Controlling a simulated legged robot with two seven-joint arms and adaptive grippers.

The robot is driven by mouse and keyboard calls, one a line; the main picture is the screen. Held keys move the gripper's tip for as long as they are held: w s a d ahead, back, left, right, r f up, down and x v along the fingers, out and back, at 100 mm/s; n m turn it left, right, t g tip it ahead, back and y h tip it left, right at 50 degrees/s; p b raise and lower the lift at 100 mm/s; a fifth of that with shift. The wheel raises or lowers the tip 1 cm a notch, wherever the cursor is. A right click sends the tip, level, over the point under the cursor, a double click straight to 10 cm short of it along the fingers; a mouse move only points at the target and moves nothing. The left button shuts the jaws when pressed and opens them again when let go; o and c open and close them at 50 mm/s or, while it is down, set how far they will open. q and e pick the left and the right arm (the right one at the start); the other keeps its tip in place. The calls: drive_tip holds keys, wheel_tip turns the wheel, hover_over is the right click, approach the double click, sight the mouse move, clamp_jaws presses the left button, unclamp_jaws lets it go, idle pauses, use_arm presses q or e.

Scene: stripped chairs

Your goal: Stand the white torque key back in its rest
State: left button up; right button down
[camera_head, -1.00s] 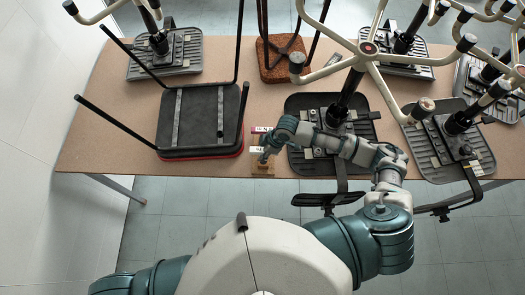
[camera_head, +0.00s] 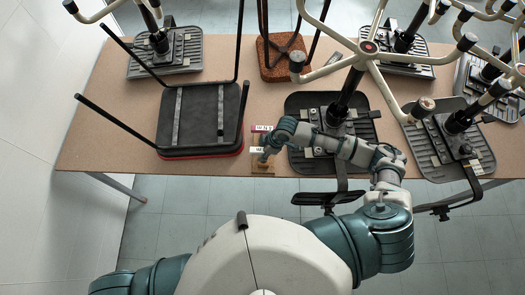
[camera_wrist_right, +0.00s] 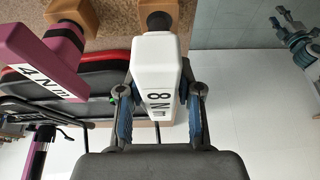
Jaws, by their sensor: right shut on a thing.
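The white torque key (camera_wrist_right: 159,75), marked 8 Nm, is between the two fingers of my right gripper (camera_wrist_right: 160,105) in the right wrist view. The fingers are shut on its sides. Its dark tip (camera_wrist_right: 158,21) points at a wooden block of the rest (camera_wrist_right: 172,6); I cannot tell whether the tip is seated in it. In the head view my right gripper (camera_head: 267,154) is over the wooden rest (camera_head: 262,169) at the table's front edge, and the key is hardly visible there. Teal parts of mine, likely the left arm (camera_wrist_right: 297,42), show small at the right; its gripper's opening is unclear.
A purple torque key (camera_wrist_right: 52,55), marked 4 Nm, stands close beside the white one at another wooden block (camera_wrist_right: 75,14). Upturned chairs crowd the table (camera_head: 105,130), with a black seat (camera_head: 200,115) left of my right gripper and a grey seat (camera_head: 300,160) under my right forearm.

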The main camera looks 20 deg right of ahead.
drive_tip(key=shift+f+b, duration=0.4)
drive_tip(key=shift+f, duration=0.8)
drive_tip(key=c, duration=0.7)
unclamp_jaws()
drive_tip(key=v, duration=1.2)
drive_tip(key=shift+f, duration=0.1)
